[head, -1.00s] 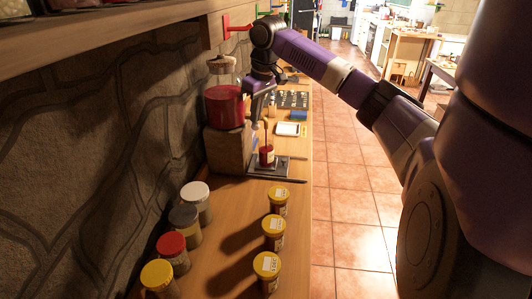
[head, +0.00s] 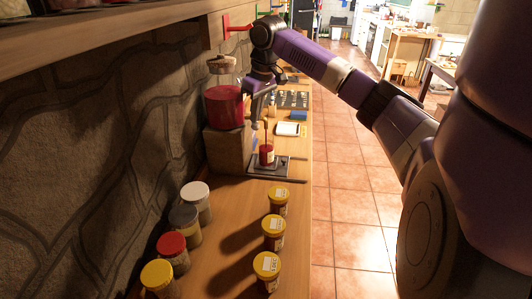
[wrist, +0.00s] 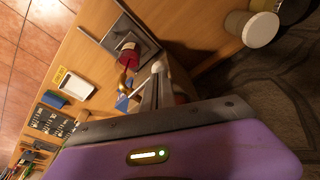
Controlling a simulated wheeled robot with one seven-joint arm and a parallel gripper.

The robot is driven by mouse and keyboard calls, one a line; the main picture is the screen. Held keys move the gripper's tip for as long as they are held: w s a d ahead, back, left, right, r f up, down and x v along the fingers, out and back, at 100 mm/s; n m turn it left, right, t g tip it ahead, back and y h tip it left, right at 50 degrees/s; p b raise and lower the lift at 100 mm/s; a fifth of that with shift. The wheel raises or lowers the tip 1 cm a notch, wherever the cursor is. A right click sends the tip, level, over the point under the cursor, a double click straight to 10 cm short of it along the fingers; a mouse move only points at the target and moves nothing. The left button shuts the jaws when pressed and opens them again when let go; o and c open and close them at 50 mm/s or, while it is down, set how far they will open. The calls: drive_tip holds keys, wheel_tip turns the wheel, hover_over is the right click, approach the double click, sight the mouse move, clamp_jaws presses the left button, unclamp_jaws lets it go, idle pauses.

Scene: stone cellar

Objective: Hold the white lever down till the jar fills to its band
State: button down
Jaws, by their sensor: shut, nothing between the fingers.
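A glass dispenser of red liquid (head: 223,108) stands on a block against the stone wall. My gripper (head: 254,124) is shut and empty beside its tap, above and left of the small jar. In the wrist view, the white lever's rounded tip (wrist: 157,68) shows at the ends of my fingers (wrist: 153,94); whether they touch or press it is unclear. The brass-coloured spout (wrist: 124,84) is beside it. The small jar (head: 266,156), with red inside, stands upright on a grey plate below and also shows in the wrist view (wrist: 129,54). Its band and exact level are too small to read.
Three yellow-lidded jars (head: 273,233) stand in the right foreground. Several jars with white, grey, red and yellow lids (head: 172,246) line the wall side. A white tray (head: 287,129) lies behind the small jar. The counter's near middle is clear.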

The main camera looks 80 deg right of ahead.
drive_tip(key=shift+r+p, duration=0.55)
idle(1.9)
wheel_tip(320, 180, up, 3)
drive_tip(key=p, duration=0.3)
wheel_tip(320, 180, up, 5)
drive_tip(key=p, duration=0.4)
drive_tip(key=shift+f+p, duration=0.1)
drive_tip(key=shift+p, duration=0.25)
idle(0.5)
